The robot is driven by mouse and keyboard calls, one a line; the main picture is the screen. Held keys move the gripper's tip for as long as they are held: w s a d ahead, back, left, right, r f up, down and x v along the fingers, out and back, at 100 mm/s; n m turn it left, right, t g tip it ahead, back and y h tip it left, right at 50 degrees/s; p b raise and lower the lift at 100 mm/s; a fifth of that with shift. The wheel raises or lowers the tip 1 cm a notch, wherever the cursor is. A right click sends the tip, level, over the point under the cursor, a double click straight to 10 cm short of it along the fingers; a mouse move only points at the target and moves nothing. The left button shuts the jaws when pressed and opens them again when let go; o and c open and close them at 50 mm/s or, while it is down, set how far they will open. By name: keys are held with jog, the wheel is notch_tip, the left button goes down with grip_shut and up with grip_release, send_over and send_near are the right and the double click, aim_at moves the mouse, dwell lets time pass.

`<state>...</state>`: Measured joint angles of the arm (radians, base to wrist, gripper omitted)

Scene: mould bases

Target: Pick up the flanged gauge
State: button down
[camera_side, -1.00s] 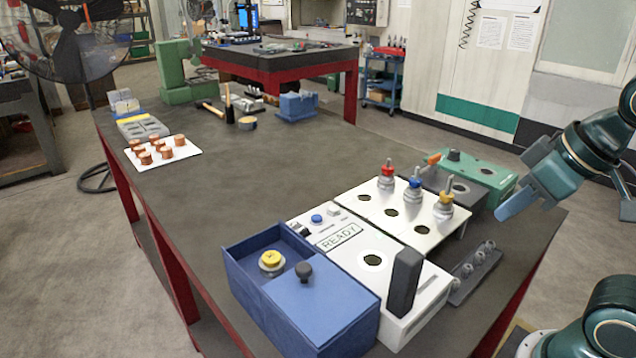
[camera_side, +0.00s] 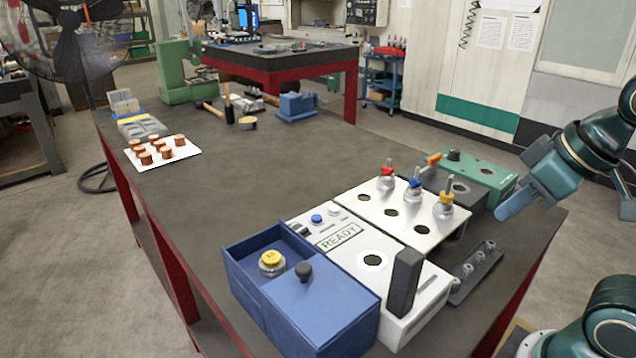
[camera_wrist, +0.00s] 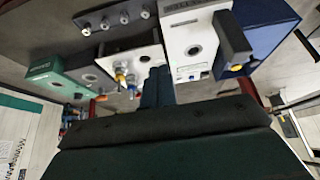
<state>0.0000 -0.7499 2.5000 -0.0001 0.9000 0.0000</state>
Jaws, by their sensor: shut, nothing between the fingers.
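Three metal gauges with coloured tops, red (camera_side: 387,180), blue (camera_side: 414,189) and yellow (camera_side: 444,205), stand upright on the white plates (camera_side: 366,208). Another round metal piece with a yellow cap (camera_side: 271,263) sits in the open part of the blue box (camera_side: 320,308). I cannot tell for certain which is the flanged gauge. My gripper (camera_side: 505,212) is shut and empty, in the air right of the white plates and apart from all gauges. In the wrist view, its shut fingers (camera_wrist: 158,88) point toward the plates, beside the yellow and blue tops.
A white READY unit (camera_side: 372,260) with a dark upright block (camera_side: 404,282) stands beside the blue box. A green box (camera_side: 485,172) and a grey strip with several small pegs (camera_side: 475,268) are near my gripper. The table's middle is clear.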

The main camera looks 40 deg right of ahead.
jog(key=c, duration=2.2)
grip_release()
jog(key=c, duration=0.7)
grip_release()
jog(key=w+a+r+m+g+y, duration=0.1)
jog(key=w+a+r+m+g, duration=0.15)
jog(key=w+a+m, duration=0.35)
jog(key=w+a+r+m+g+y, duration=0.1)
jog(key=w+a+r+m, duration=0.15)
jog(key=w, duration=0.65)
jog(key=w+a+f+m, duration=0.1)
jog(key=w+a+m, duration=0.1)
jog(key=w+a, duration=0.2)
jog(key=w+a+f+m+g, duration=0.1)
jog(key=w+a+f+m, duration=0.1)
jog(key=w+a+m, duration=0.1)
jog(key=w+a+f+m+g, duration=0.1)
jog(key=w+a+f+m, duration=0.1)
jog(key=w+a, duration=0.3)
jog(key=shift+w+a+h, duration=0.2)
jog(key=shift+a+h, duration=0.1)
jog(key=shift+a, duration=0.05)
jog(key=shift+f, duration=0.15)
